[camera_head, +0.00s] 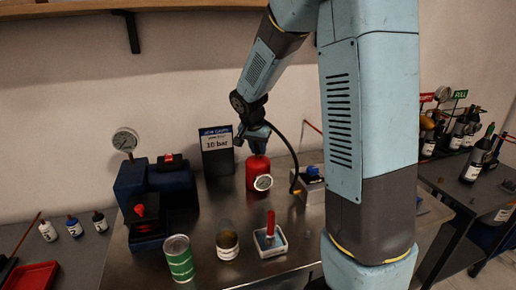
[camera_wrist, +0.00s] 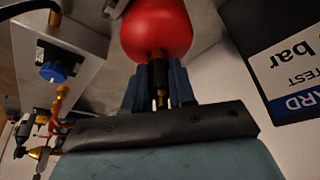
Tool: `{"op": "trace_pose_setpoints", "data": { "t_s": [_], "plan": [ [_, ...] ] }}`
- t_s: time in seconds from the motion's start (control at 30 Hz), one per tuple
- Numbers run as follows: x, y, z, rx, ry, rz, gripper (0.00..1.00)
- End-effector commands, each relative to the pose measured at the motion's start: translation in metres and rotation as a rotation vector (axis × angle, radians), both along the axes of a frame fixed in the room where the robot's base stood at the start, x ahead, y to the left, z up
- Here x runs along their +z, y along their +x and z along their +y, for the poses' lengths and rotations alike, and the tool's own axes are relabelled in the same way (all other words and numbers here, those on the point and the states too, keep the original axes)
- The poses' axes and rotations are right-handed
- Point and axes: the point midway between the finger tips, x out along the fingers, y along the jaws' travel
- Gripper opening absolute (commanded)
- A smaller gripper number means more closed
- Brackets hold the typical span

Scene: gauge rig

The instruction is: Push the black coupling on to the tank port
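The red tank (camera_head: 253,173) stands on the metal bench with a round white gauge (camera_head: 263,183) at its front. In the wrist view the tank (camera_wrist: 156,25) fills the top middle. The black coupling (camera_wrist: 158,74) lies between my blue fingers, in line with the tank's brass port (camera_wrist: 157,54). The two look close or touching; whether the coupling is seated I cannot tell. My gripper (camera_wrist: 159,82) is shut on the coupling. In the head view my gripper (camera_head: 257,143) is just above the tank and hides the coupling and port.
A black hose (camera_head: 284,138) loops right to a grey block with a blue knob (camera_head: 313,172). A "10 bar" sign (camera_head: 216,150) stands left of the tank.

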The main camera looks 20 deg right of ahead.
Motion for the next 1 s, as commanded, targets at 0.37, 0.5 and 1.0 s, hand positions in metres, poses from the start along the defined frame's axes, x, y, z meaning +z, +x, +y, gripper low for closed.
{"op": "trace_pose_setpoints", "data": {
  "t_s": [0.37, 0.5, 1.0],
  "plan": [
    [0.0002, -0.0001, -0.0002, 0.000, 0.000, 0.000, 0.42],
    [0.0003, 0.0000, -0.0002, 0.000, 0.000, 0.000, 0.56],
    [0.0046, -0.0010, 0.0009, 0.000, 0.000, -0.001, 0.71]
  ]
}}
